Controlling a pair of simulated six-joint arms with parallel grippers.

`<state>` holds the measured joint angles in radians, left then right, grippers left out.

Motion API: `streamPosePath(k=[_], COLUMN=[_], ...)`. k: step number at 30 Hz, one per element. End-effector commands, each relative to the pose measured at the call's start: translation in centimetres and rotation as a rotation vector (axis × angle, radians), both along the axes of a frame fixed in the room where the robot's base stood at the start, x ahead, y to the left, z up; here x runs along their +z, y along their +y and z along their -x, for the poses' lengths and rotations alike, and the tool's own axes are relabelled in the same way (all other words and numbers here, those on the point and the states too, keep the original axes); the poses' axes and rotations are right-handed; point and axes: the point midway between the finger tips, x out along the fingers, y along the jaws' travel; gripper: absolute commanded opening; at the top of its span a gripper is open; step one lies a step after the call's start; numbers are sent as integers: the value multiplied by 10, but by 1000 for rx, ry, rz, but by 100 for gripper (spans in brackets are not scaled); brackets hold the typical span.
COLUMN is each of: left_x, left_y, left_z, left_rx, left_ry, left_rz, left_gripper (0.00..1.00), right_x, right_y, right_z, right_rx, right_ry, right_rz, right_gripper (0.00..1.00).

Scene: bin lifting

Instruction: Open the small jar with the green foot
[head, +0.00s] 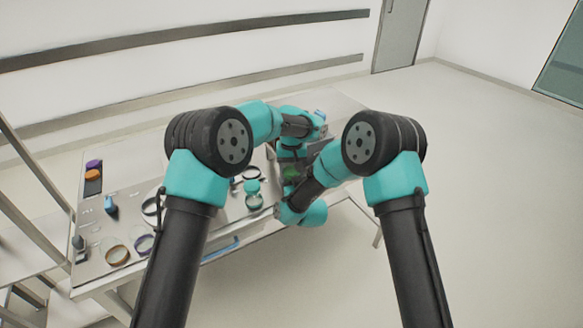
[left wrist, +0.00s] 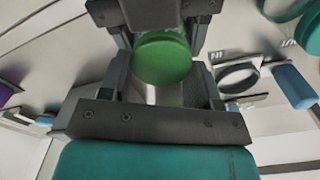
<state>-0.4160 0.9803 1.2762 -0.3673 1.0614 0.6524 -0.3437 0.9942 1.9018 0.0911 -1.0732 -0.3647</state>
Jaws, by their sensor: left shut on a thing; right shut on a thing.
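The small jar's green round foot (left wrist: 165,58) shows between both grippers in the left wrist view, with a strip of clear body (left wrist: 165,95) beside it. A green patch of it (head: 291,173) shows in the head view. My left gripper (left wrist: 158,88) is shut on the jar, its two dark fingers on either side of the clear part. My right gripper (left wrist: 160,22) comes from the opposite side and is shut close against the green end. In the head view the two grippers meet above the table's right part. The jar's lid and most of its body are hidden.
The table (head: 130,225) holds a purple piece (head: 93,164), an orange piece (head: 92,175), a blue item (head: 111,205), a brown-rimmed ring (head: 117,255) and a teal-topped jar (head: 252,187). A blue bar (head: 222,249) lies along the front edge. My arms hide the table's middle.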

Motion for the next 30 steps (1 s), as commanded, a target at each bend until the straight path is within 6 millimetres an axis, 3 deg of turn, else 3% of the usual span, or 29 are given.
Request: streamPosePath(k=[3, 30], left_x=[0, 2], left_y=[0, 0], left_z=[0, 0], left_rx=[0, 0], left_ry=[0, -1], left_rz=[0, 0], left_gripper=[28, 28], right_x=[0, 0], right_y=[0, 0], right_z=[0, 0], right_rx=[-1, 0], right_ry=[0, 0], right_rz=[0, 0], right_gripper=[19, 19])
